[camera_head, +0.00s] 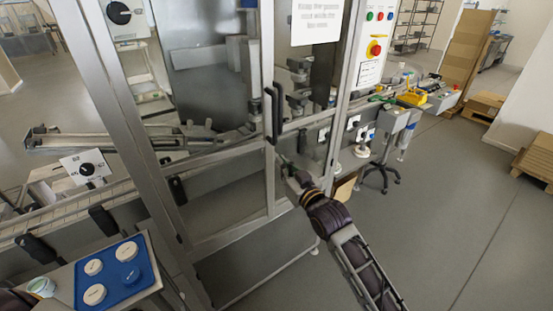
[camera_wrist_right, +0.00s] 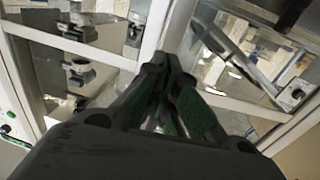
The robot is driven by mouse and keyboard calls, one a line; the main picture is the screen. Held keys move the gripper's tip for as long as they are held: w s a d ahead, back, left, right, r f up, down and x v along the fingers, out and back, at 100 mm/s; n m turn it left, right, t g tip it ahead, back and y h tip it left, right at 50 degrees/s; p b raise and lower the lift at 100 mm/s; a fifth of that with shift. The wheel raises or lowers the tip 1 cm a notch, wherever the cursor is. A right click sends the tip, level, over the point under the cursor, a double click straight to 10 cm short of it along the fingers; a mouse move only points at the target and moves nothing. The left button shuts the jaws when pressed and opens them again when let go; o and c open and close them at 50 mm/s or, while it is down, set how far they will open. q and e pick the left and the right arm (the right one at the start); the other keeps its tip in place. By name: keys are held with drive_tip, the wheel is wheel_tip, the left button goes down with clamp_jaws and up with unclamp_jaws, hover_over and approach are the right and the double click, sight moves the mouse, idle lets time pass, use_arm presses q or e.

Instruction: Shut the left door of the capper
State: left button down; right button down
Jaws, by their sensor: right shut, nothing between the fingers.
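The capper is a metal-framed machine with glass doors. Its left door (camera_head: 230,155) fills the middle of the head view, and its right edge lies close beside the right door's edge. Whether a small gap is left between them I cannot tell. Two black upright handles (camera_head: 273,113) sit side by side at this seam. My right gripper (camera_head: 284,165) is shut and empty, below the handles at the door frame. In the right wrist view its closed fingers (camera_wrist_right: 165,65) point at a pale metal upright (camera_wrist_right: 165,25); contact is unclear.
A control panel (camera_head: 375,45) with a red button stands right of the doors.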

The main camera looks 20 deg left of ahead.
sight(272, 154)
drive_tip(key=shift+x, duration=2.2)
drive_tip(key=shift+p, duration=0.3)
